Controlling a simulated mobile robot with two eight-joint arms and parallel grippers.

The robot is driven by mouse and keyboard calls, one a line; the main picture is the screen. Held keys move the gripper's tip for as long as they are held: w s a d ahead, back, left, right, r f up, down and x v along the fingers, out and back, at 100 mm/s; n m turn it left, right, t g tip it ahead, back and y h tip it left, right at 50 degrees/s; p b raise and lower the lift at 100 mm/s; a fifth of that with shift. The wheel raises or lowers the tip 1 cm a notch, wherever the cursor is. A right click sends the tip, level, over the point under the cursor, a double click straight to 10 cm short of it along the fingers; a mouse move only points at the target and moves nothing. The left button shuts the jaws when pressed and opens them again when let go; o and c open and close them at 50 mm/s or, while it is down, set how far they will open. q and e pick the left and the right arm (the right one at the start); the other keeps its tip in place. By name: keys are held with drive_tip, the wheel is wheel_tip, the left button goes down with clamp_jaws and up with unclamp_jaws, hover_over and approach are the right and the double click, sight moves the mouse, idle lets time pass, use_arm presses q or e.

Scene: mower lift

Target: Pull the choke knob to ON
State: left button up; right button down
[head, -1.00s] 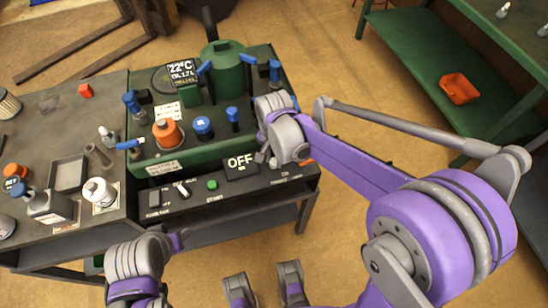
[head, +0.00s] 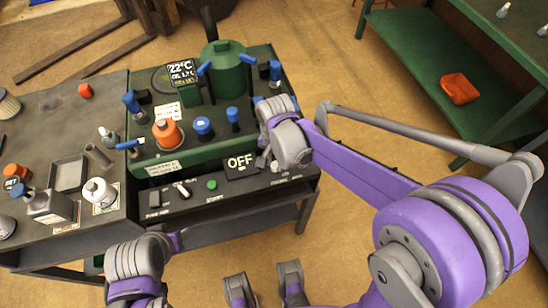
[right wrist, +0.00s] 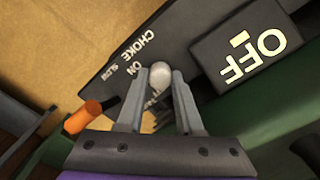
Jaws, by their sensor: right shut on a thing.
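The choke knob (right wrist: 160,76) is a rounded grey knob in the right wrist view. It stands on the dark control panel (right wrist: 120,75), beside white lettering that reads "CHOKE" and "ON", with more text partly hidden. My right gripper (right wrist: 160,84) is shut on the knob, one grey finger on each side. In the head view my right gripper (head: 268,160) is at the panel's right part, beside the OFF sign, and its wrist hides most of the knob. Of my left arm only a grey and purple link shows at lower left; its fingers are not visible.
The OFF sign (right wrist: 250,42) is close beside the right gripper. An orange handle (right wrist: 88,116) lies on the other side. The green machine (head: 190,148) behind carries blue knobs, an orange cap (head: 167,132) and a green cylinder (head: 223,70). Bottles stand on the left table.

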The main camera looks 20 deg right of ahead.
drive_tip(key=shift+s, duration=1.15)
drive_tip(key=c, duration=1)
unclamp_jaws()
drive_tip(key=o, duration=0.4)
drive_tip(key=shift+s, duration=0.1)
drive_tip(key=shift+o, duration=0.2)
drive_tip(key=shift+r, duration=0.15)
wheel_tip(320, 180, up, 11)
drive_tip(key=p, duration=0.2)
drive_tip(key=shift+f, duration=0.2)
